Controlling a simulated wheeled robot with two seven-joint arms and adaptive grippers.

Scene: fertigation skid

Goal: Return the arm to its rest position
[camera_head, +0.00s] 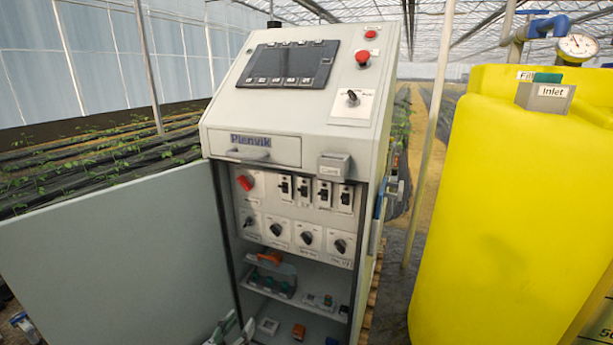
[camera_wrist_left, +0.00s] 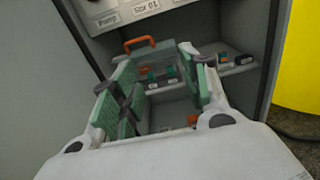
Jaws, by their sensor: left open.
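My left gripper (camera_head: 232,330) shows at the bottom edge of the head view, low in front of the open cabinet (camera_head: 225,110). In the left wrist view my left gripper (camera_wrist_left: 156,64) is open, with its two green-padded fingers apart. Nothing is held between them. Behind the fingers are the cabinet's lower shelves, with an orange-handled carrier (camera_wrist_left: 140,43) beyond the gap. The same orange-handled carrier (camera_head: 271,279) stands on the upper shelf in the head view. Most of my left arm is out of the head view. My right gripper is in neither view.
The cabinet's grey door (camera_head: 110,260) stands open to the left. A panel of switches and knobs (camera_head: 300,215) sits above the shelves. A large yellow tank (camera_head: 510,190) stands at the right, with a pressure gauge (camera_head: 577,46) above it. A narrow walkway lies between cabinet and tank.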

